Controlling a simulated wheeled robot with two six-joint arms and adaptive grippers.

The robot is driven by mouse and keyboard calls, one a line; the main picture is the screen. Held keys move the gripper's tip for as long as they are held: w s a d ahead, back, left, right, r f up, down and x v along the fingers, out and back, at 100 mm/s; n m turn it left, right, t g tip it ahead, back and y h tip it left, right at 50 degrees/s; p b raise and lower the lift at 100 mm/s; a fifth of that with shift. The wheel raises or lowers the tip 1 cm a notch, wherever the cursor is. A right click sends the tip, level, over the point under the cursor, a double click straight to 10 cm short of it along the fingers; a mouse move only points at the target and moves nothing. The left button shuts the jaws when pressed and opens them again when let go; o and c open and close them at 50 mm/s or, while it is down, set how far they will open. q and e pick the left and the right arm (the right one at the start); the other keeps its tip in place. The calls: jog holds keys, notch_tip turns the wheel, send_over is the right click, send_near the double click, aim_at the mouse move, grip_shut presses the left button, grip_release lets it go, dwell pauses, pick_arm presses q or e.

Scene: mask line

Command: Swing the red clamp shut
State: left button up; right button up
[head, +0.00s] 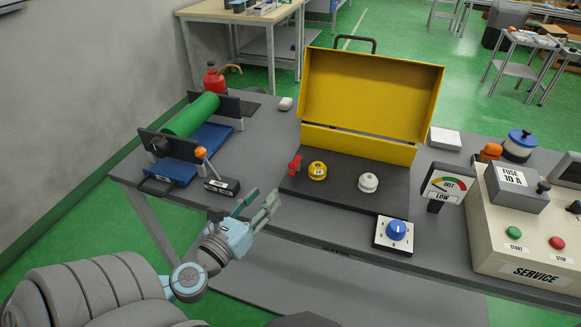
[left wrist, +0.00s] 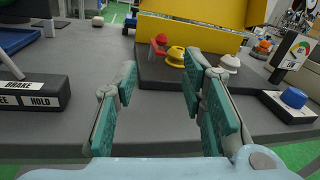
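The small red clamp (head: 295,164) stands at the left end of the dark base plate (head: 325,190), in front of the raised yellow cover (head: 370,95). It stands just left of a yellow knob (head: 317,171). In the left wrist view the red clamp (left wrist: 158,47) is beyond the fingers, beside the yellow knob (left wrist: 176,56). Its exact pose is too small to tell. My left gripper (head: 268,205) is open and empty near the table's front edge, short of the clamp and apart from it. Its spread fingers show in the left wrist view (left wrist: 162,90). My right gripper is not in view.
A brake lever box (head: 222,186) stands left of my left gripper, with a green roller (head: 191,115) behind. A white knob (head: 368,182), blue dial (head: 396,230), belt gauge (head: 445,186) and service panel (head: 530,235) lie to the right. Bare table lies between gripper and plate.

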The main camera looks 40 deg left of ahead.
aim_at(291, 163)
pick_arm(q)
jog(key=w, duration=0.4)
jog(key=w+a+p, duration=0.1)
jog(key=w, duration=0.3)
jog(key=w+p, duration=0.1)
jog(key=w, duration=0.3)
jog(key=shift+w+a+r, duration=0.15)
jog(key=shift+w+a, duration=0.05)
jog(key=shift+a, duration=0.1)
jog(key=shift+w, duration=0.45)
grip_shut()
